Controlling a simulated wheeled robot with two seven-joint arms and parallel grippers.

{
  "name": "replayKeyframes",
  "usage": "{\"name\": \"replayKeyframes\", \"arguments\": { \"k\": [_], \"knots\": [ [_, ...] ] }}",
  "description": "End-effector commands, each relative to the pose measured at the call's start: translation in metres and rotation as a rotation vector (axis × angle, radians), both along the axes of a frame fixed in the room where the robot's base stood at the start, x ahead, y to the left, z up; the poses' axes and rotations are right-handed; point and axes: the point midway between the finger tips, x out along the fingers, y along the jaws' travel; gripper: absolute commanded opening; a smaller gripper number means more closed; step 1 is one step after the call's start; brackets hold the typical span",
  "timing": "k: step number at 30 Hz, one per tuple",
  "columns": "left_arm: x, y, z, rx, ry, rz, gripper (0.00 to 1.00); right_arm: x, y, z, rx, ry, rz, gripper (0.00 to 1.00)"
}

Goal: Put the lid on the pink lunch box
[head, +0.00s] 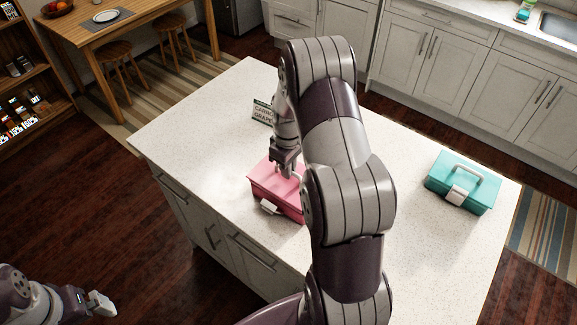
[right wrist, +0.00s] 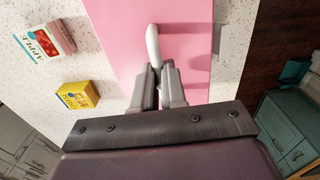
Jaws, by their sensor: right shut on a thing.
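The pink lunch box (head: 275,205) stands on the white island top, with a white latch on its front. Its pink lid (head: 266,174) appears to lie over the box; whether it is fully seated I cannot tell. My right gripper (head: 288,162) is above the lid and shut on its white handle (right wrist: 153,45), which rises between the fingers (right wrist: 158,82) in the right wrist view. The lid (right wrist: 185,35) fills the middle of that view. My right arm hides the right side of the box. My left gripper (head: 100,303) is low at the left, away from the island; its finger gap is unclear.
A closed teal lunch box (head: 462,182) stands at the island's right. A small sign (head: 263,111) stands behind the pink box. A red-and-white carton (right wrist: 44,40) and a yellow carton (right wrist: 77,95) show beside the lid. The island's left part is clear.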

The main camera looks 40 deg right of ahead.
Motion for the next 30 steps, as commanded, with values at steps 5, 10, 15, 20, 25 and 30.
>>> {"name": "replayKeyframes", "arguments": {
  "k": [5, 10, 15, 20, 25, 30],
  "knots": [
    [0.000, 0.000, 0.000, 0.000, 0.000, 0.000, 1.00, 0.000, 0.000, 0.000, 0.000, 0.000, 0.000, 0.00],
    [0.000, 0.000, 0.003, 0.000, 0.000, 0.000, 1.00, 0.000, 0.000, 0.001, 0.000, 0.000, 0.000, 0.00],
    [0.000, 0.000, 0.003, 0.000, 0.000, 0.000, 1.00, 0.000, 0.000, 0.000, 0.000, 0.000, 0.000, 0.00],
    [0.000, 0.000, 0.002, 0.000, 0.000, 0.000, 1.00, 0.000, 0.000, -0.001, 0.000, 0.000, 0.000, 0.00],
    [0.000, 0.000, -0.001, 0.000, 0.000, 0.000, 1.00, 0.000, 0.000, -0.005, 0.000, 0.001, 0.000, 0.00],
    [0.000, 0.000, -0.004, 0.000, 0.000, 0.000, 1.00, 0.000, 0.000, -0.009, 0.001, 0.001, 0.000, 0.00]
  ]
}}
